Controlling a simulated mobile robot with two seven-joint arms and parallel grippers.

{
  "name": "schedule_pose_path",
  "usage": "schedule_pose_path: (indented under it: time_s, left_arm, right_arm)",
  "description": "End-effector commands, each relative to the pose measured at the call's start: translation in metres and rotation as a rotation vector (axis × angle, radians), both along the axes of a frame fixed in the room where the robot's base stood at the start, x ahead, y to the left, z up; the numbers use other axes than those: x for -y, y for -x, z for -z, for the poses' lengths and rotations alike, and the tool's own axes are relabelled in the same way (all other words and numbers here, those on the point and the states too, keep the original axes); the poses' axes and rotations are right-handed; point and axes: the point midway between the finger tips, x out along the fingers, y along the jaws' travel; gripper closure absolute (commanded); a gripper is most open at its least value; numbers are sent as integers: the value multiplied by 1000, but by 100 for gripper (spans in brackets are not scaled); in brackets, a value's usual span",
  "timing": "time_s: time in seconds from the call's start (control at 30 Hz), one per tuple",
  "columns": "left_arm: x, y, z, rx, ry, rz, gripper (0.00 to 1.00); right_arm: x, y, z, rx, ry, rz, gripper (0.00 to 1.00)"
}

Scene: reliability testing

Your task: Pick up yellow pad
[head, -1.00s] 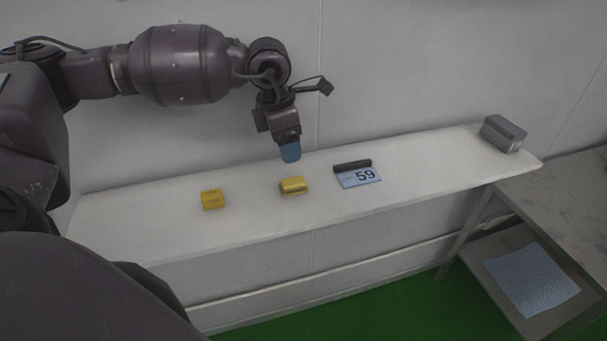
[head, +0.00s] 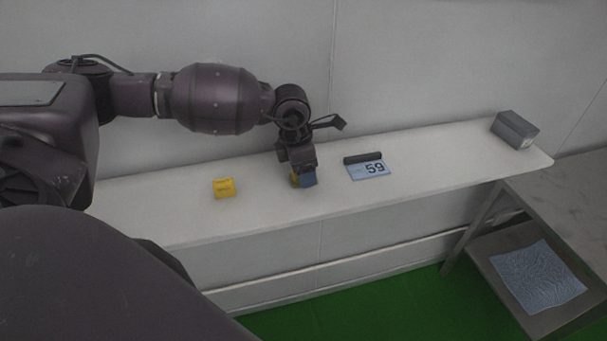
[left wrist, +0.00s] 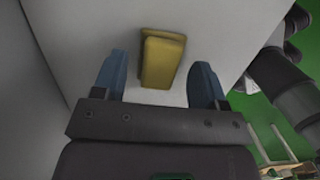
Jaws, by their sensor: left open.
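Two yellow pads are on the white shelf (head: 420,185). One yellow pad (head: 224,188) lies to the left, clear of the gripper. The other yellow pad (head: 294,180) is mostly hidden behind my left gripper (head: 304,178) in the head view. In the left wrist view this yellow pad (left wrist: 162,58) lies between and slightly beyond the blue fingertips of my left gripper (left wrist: 158,82). The fingers are apart, with a gap visible on each side of the pad. My right gripper is not in view.
A blue card marked 59 (head: 369,170) with a dark bar (head: 362,158) lies right of the gripper. A grey box (head: 515,130) stands at the shelf's right end. A lower side table (head: 510,262) holds a light blue cloth (head: 538,276). The wall is close behind the shelf.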

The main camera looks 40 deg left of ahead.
Motion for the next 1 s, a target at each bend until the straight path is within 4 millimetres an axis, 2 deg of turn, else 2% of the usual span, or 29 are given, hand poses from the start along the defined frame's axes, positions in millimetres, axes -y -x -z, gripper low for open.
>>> schedule_pose_path:
  time_s: [0.23,0.5,0.53,0.83,1.0]
  left_arm:
    - [0,-1,3,1,-2,0,34]
    - [0,-1,3,1,-1,-1,75]
    - [0,-1,3,1,-1,0,77]
    - [0,-1,-1,2,-1,0,77]
    - [0,-1,-22,4,-2,-1,77]
  right_arm:
    - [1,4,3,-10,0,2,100]
    - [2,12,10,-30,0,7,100]
    - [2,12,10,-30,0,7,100]
    - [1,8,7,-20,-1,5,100]
    - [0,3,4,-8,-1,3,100]
